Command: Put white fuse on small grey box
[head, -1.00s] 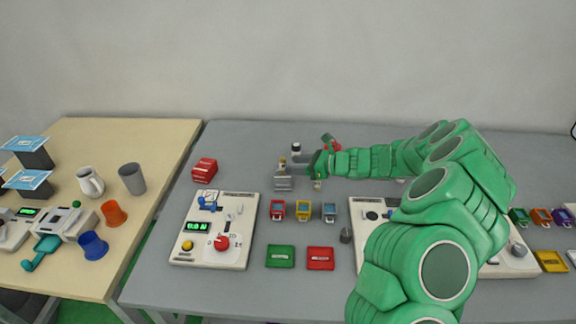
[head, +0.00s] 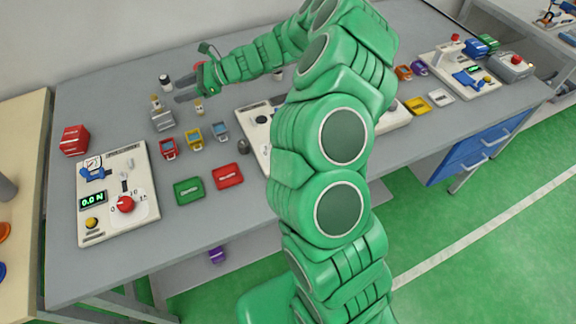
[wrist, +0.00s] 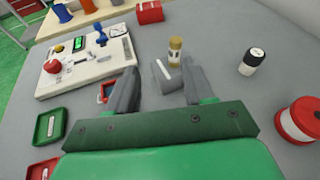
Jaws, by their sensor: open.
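A small grey box (head: 163,120) lies on the grey table at the back left in the head view. In the wrist view the grey box (wrist: 168,77), with a white label strip, shows between my fingers. A small brass-capped fuse (wrist: 175,50) stands upright at its far side; I cannot tell if it touches the box. It also shows in the head view (head: 155,102). Another brass-topped, pale fuse (head: 198,106) stands right of the box; I cannot tell which is the white one. My gripper (head: 180,92), also in the wrist view (wrist: 160,67), is open and empty.
A black-and-white cylinder (wrist: 252,62) and a red-and-white spool (wrist: 298,120) stand right of my gripper in the wrist view. Small red, yellow and blue clips (head: 194,138) sit in front. A control panel (head: 118,195) and a red box (head: 74,140) lie left.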

